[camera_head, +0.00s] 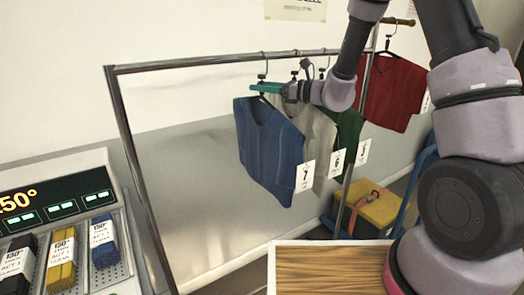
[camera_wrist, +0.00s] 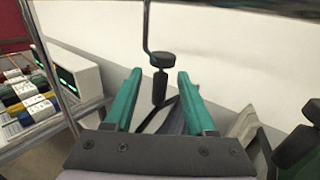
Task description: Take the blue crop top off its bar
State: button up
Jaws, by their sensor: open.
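The blue crop top (camera_head: 269,146) hangs from the rail by a dark hanger, with a white tag marked 7 at its right side. My gripper (camera_head: 264,88) is at the top of this hanger, just above the neckline, its green fingers pointing left. In the wrist view my gripper (camera_wrist: 160,74) is open. The hanger's black knob and neck (camera_wrist: 160,82) stand between the two fingers, with a visible gap on each side. The hanger's hook runs up out of the wrist view. The blue cloth is mostly hidden there behind the gripper.
A metal rail (camera_head: 210,61) carries more garments close to the right: a pale top (camera_head: 317,135), a green one (camera_head: 349,128), and a red one (camera_head: 391,92) farther off. A panel with folded bundles (camera_head: 62,215) stands at left. A wood-topped surface (camera_head: 330,268) is in front.

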grip_shut()
dwell(1.4)
